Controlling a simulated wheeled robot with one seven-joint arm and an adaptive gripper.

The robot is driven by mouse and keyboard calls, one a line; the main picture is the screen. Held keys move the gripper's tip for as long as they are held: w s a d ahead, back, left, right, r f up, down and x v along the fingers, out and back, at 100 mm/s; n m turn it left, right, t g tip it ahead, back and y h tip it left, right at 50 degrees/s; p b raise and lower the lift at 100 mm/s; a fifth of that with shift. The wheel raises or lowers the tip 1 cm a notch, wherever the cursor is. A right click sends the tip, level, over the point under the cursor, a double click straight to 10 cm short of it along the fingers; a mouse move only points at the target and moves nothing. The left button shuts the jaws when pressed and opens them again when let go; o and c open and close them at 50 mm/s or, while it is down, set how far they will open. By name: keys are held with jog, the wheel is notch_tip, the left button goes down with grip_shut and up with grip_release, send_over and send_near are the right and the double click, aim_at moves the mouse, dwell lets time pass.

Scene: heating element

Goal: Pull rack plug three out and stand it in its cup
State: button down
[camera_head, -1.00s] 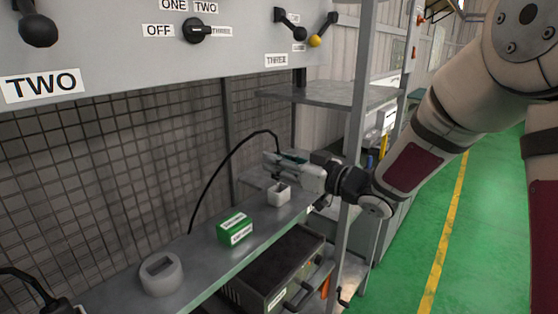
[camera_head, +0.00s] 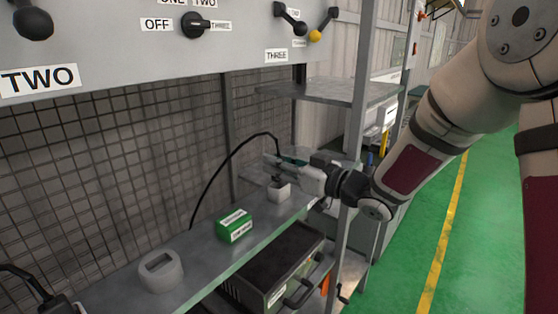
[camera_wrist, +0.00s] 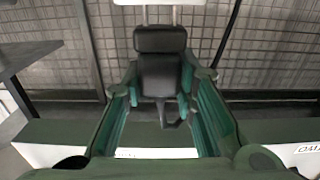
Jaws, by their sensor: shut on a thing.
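The black plug (camera_wrist: 160,65) sits between the two fingers of my gripper (camera_wrist: 160,88) in the wrist view. In the head view my gripper (camera_head: 276,162) is over the shelf, shut on the plug, with a black cable (camera_head: 222,160) arching from it down to the left. A small white square cup (camera_head: 281,194) stands on the shelf (camera_head: 205,268) directly under my gripper. A dark part shows at the cup's mouth, just below the fingers. I cannot tell how deep the plug is in the cup.
A green labelled box (camera_head: 235,225) and a pale round holder (camera_head: 161,272) with a slot stand left along the shelf. Another black plug (camera_head: 60,303) is at the lower left. A metal post (camera_head: 362,110) stands close to my wrist. Wire mesh backs the shelf.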

jog(key=shift+f+b, duration=0.4)
jog(key=shift+f, duration=1.2)
jog(key=c, duration=1.2)
grip_release()
jog(key=v, duration=1.2)
